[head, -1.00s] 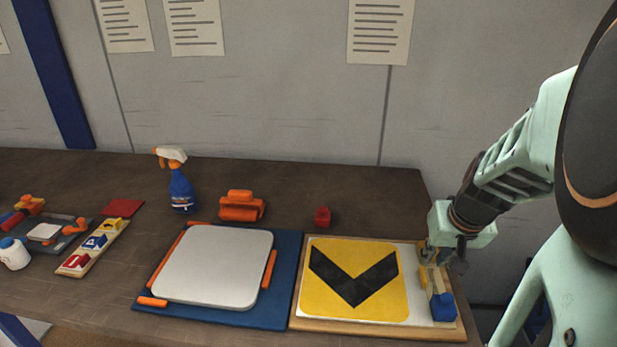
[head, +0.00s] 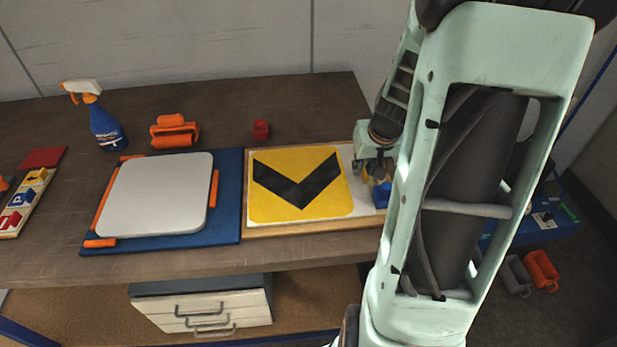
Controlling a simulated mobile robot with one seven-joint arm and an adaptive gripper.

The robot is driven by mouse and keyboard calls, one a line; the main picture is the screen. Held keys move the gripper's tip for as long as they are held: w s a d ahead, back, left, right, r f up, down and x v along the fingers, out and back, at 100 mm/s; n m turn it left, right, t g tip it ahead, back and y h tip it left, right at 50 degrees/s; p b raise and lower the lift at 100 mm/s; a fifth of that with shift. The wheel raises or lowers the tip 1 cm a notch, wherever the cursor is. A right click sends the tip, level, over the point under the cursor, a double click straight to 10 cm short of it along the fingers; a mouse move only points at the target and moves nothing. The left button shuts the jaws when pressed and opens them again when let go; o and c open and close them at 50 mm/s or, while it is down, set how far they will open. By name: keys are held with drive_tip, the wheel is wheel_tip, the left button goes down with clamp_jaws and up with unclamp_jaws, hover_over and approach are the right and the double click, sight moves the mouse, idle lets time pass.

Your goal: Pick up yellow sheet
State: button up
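The yellow sheet (head: 325,199) with a black chevron lies flat on a white, wood-edged board (head: 262,231) at the right part of the workbench. My gripper (head: 375,178) is at the right edge of that board, just right of the sheet and apart from it. A blue block (head: 381,195) sits below the gripper. My own arm hides the board's right end and part of the gripper, so I cannot tell whether its fingers are open or shut.
A white rounded plate (head: 157,195) lies on a blue mat (head: 229,200) left of the board, with orange strips around it. Behind stand a spray bottle (head: 102,122), an orange roller-like tool (head: 174,132) and a red block (head: 261,130). Drawers (head: 205,308) are below the bench.

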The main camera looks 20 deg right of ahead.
clamp_jaws()
